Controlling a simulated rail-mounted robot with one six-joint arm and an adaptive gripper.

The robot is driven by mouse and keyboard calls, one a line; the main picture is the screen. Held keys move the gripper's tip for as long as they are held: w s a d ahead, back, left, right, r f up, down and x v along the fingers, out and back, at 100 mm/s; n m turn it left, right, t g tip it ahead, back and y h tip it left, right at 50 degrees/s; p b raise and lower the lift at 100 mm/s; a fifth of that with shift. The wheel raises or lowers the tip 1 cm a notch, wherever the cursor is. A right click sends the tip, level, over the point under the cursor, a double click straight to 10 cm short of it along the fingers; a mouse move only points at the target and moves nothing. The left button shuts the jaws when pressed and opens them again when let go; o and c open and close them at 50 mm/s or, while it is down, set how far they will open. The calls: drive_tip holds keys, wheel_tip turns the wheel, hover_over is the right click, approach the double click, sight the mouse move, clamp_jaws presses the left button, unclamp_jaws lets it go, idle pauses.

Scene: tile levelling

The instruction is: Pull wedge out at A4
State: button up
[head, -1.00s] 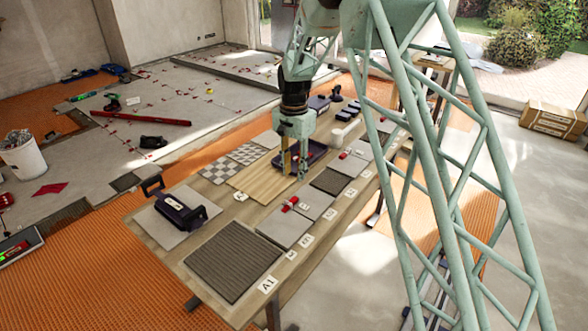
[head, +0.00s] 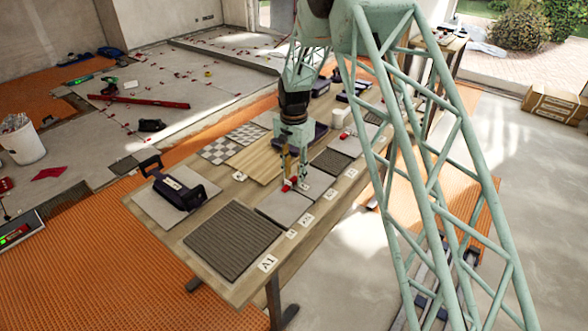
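A small red wedge (head: 288,185) sits at the joint between two grey tiles in the row along the table's right side. My gripper (head: 293,182) points down right over this wedge. Its two fingers look spread apart, with the red wedge low between or just behind them. I cannot tell whether they touch it. The near grey tile (head: 283,206) lies in front of the wedge. Small white label cards stand along the table edge; only the A1 card (head: 268,263) is readable, so the A4 card cannot be picked out.
A dark ribbed tile (head: 232,242) lies at the near end of the table. A purple-black two-handled tool (head: 180,192) sits on a tile at left. A checkered tile (head: 222,150) and wooden planks (head: 257,162) lie farther back. My lattice column hides part of the right side.

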drive_tip(key=shift+f, duration=0.65)
clamp_jaws()
idle(0.4)
